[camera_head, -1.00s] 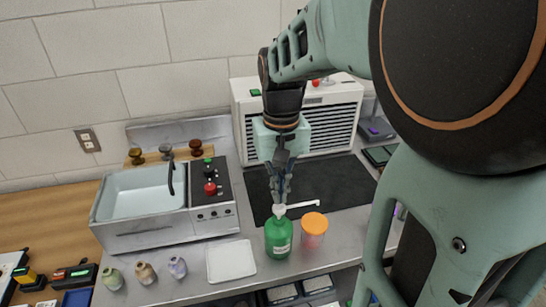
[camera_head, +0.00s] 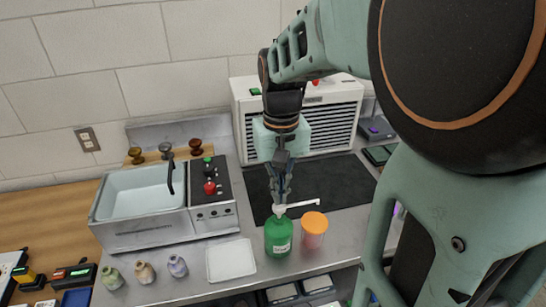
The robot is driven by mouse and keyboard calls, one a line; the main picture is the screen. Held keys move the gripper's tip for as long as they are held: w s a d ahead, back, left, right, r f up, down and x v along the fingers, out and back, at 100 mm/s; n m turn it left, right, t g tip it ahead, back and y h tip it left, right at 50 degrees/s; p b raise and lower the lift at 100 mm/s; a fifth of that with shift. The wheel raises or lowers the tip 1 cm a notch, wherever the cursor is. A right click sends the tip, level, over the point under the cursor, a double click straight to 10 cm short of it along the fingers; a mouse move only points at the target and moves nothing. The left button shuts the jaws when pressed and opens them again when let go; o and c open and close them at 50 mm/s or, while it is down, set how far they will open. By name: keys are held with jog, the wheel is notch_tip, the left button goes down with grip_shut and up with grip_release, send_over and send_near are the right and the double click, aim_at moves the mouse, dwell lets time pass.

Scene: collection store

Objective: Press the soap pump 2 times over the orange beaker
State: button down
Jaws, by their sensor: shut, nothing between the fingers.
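The soap pump is a green bottle (camera_head: 279,240) with a white pump head (camera_head: 280,211), standing upright on the grey counter. Its white spout (camera_head: 303,204) points right, towards the orange beaker. The orange beaker (camera_head: 314,225) stands just right of the bottle, with an orange top and a paler, see-through lower part. My gripper (camera_head: 280,200) points down directly above the pump head, its fingers shut with nothing between them. The fingertips are at or very near the top of the pump head; I cannot tell whether they touch.
A white square tray (camera_head: 231,260) lies left of the bottle. Several small vases (camera_head: 145,272) stand further left. A sink unit (camera_head: 143,203) with knobs is behind them. A dark mat (camera_head: 335,183) and a white vented box (camera_head: 330,115) are behind the beaker.

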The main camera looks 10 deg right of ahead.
jog(key=shift+f+b, duration=1)
jog(key=shift+f, duration=0.5)
jog(key=shift+r+p, duration=1.45)
jog(key=shift+r, duration=0.3)
jog(key=shift+f, duration=0.15)
